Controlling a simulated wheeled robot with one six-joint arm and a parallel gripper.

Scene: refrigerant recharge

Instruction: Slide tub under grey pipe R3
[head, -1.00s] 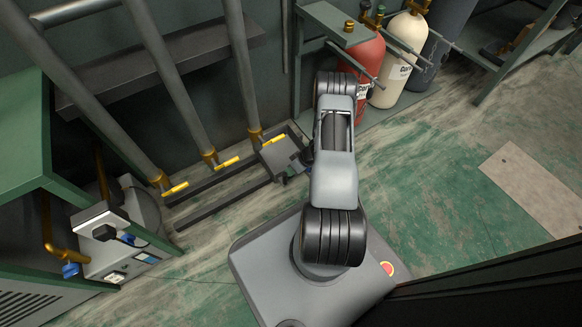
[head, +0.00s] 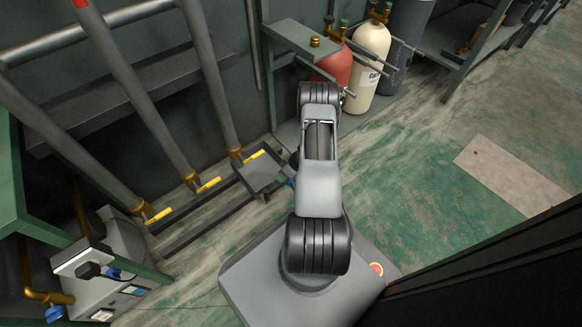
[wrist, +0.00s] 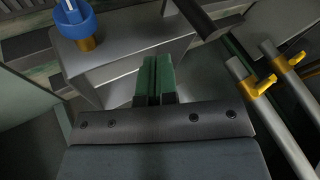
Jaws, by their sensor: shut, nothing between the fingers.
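The tub (head: 264,177), a shallow grey square tray, sits at the right end of dark floor rails (head: 205,218). It lies just right of the outlet of the rightmost grey pipe (head: 208,75); I cannot tell whether any of it is below that outlet. Two more grey pipes (head: 138,95) (head: 60,140) come down to its left. No R3 label is readable. In the head view my arm mostly hides my gripper near the tub's right edge; contact cannot be told. In the wrist view my gripper (wrist: 154,72) is shut and empty, its green fingers together.
Yellow valve handles (head: 209,185) stick out from the pipe ends. A grey machine (head: 100,275) with a blue knob stands at lower left, beside a green bench (head: 12,200). Red (head: 333,68) and cream (head: 366,60) cylinders stand behind my arm. Floor at right is open.

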